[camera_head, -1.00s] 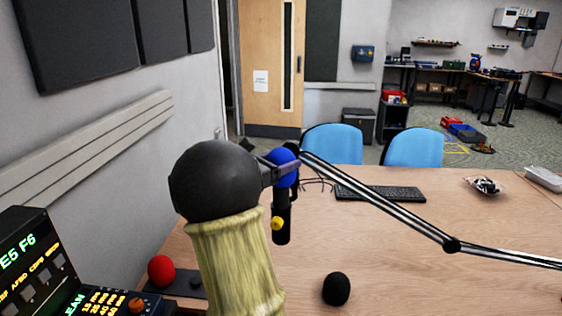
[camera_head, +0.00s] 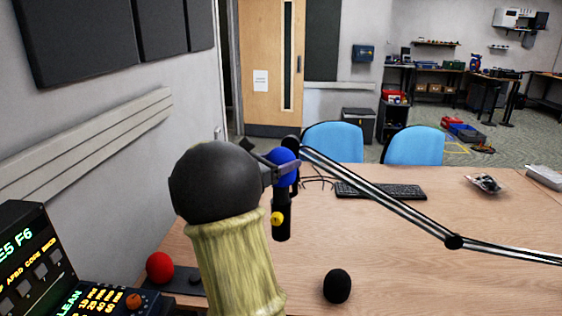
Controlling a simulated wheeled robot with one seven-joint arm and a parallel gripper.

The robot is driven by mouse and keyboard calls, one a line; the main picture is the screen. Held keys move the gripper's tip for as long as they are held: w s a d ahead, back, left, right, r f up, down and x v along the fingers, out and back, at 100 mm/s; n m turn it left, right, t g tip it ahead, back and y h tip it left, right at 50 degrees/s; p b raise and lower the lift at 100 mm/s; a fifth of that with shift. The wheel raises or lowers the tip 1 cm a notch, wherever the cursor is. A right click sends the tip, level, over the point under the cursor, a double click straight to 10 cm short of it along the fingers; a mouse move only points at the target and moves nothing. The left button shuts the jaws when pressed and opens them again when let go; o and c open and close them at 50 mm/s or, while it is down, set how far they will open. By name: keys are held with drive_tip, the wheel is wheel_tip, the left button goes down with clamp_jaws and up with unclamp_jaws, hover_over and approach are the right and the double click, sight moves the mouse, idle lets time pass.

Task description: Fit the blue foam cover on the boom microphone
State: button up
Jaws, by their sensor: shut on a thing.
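The blue foam cover (camera_head: 283,168) is at the top of the black boom microphone (camera_head: 283,221), which hangs upright from the end of the boom arm (camera_head: 385,204). My gripper (camera_head: 277,168) reaches in from the left and is shut on the blue cover. The cover looks in line with the microphone's top end, but I cannot tell from here how far it sits over it. My own arm hides the left side of this area.
A red foam cover (camera_head: 159,267) sits at the left on a dark base, and a black foam cover (camera_head: 337,286) lies on the desk (camera_head: 420,275) in front. A control panel (camera_head: 60,270) stands at the left edge. A keyboard (camera_head: 385,190) lies behind the boom arm.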

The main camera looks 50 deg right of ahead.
drive_tip(key=shift+f+b, duration=3)
drive_tip(key=shift+b, duration=1)
idle(1.0)
idle(0.3)
drive_tip(key=o, duration=1)
drive_tip(key=shift+o, duration=0.6)
drive_tip(key=shift+o, duration=0.7)
drive_tip(key=shift+r, duration=0.15)
drive_tip(key=shift+r+p, duration=0.85)
drive_tip(key=shift+r, duration=2.55)
